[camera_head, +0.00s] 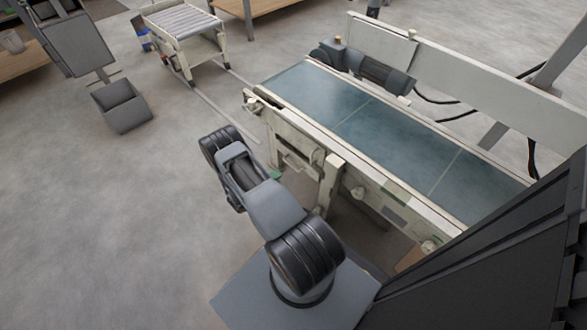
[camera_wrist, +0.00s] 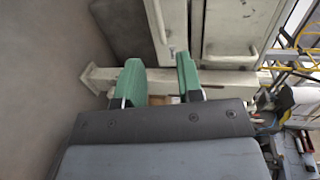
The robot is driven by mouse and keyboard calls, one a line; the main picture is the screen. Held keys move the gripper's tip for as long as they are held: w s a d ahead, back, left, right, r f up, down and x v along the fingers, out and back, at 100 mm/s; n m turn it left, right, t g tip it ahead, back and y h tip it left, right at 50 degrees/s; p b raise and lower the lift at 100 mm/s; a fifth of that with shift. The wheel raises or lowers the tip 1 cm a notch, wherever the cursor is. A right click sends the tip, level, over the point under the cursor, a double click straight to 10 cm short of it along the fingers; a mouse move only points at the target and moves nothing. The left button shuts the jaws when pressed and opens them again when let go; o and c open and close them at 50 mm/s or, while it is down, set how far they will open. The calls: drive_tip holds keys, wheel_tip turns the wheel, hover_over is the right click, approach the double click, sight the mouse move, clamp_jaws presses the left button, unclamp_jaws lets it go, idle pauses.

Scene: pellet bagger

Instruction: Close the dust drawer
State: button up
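My gripper (camera_wrist: 157,82) shows in the wrist view with its two green fingers apart and nothing seen between them. Beyond the fingertips are cream panels of a machine. A narrow panel (camera_wrist: 174,25) has an upright bar handle at its left edge, just above the gap between the fingers. A wider panel (camera_wrist: 228,25) stands to its right. I cannot tell for sure which panel is the dust drawer or how far out it stands. In the head view only a bit of green finger (camera_head: 275,174) shows beside my arm, near the conveyor's cream side.
A conveyor with a blue-green belt (camera_head: 340,105) runs along the right. A cream beam (camera_wrist: 120,78) crosses behind the fingers in the wrist view. A roller table (camera_head: 183,22) and a grey bin (camera_head: 120,105) stand farther back. The floor at left is clear.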

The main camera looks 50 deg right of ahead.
sight(293, 167)
drive_tip(key=b+x, duration=0.2)
drive_tip(key=x, duration=0.8)
drive_tip(key=shift+d+b, duration=0.2)
drive_tip(key=shift+b, duration=0.2)
drive_tip(key=shift+s, duration=0.1)
clamp_jaws()
